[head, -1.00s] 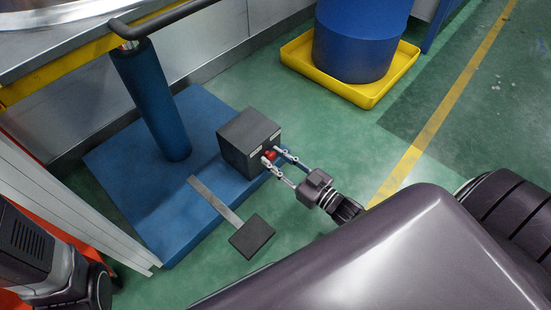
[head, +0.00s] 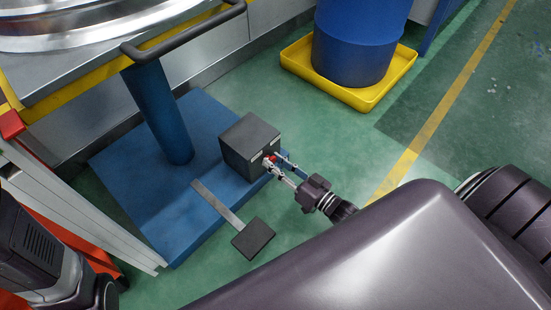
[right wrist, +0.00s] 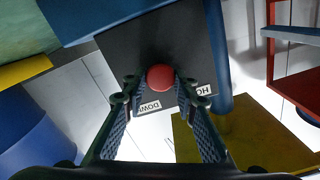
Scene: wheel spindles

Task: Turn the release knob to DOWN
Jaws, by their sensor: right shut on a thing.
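The release knob is a small red ball (right wrist: 160,77) on the face of a dark grey box (head: 249,143). In the head view the knob (head: 271,157) is partly covered by my fingers. My right gripper (head: 275,161) reaches in from the lower right and is shut on the knob, one finger on each side. The right wrist view shows a white DOWN label (right wrist: 152,108) below the knob, and a second label starting HO (right wrist: 204,90) to its right, partly cut off by my finger. My left gripper is out of view; only part of its arm shows at lower left.
The box stands on a blue base plate (head: 130,195) beside a blue column (head: 160,115). A foot pedal (head: 253,239) sticks out in front. A blue drum (head: 355,45) stands in a yellow tray (head: 365,100) at the back. Green floor is clear right of the box.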

